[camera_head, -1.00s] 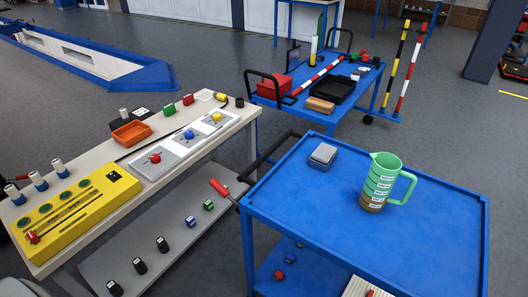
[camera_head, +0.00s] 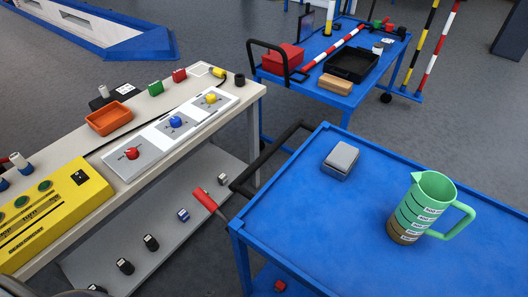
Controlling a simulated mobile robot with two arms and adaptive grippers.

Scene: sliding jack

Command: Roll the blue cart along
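A blue cart (camera_head: 350,225) stands close in front of me on the right, its near right part cut off by the frame. Its black push handle (camera_head: 268,160) is on its left end. A grey box (camera_head: 341,158) and a green measuring jug (camera_head: 423,208) with a brown bottom stand on its top. A second blue cart (camera_head: 320,92) stands farther back, with a black handle (camera_head: 266,62) on its left. The task does not say which cart is meant. Neither of my grippers is in view, and nothing is seen holding either handle.
A white workbench (camera_head: 140,105) with a yellow panel (camera_head: 48,215) and an orange tray (camera_head: 108,118) stands on the left, close to the near cart's handle. A red-handled tool (camera_head: 206,201) sits between them. Striped poles stand beside the far cart. Grey floor lies open behind.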

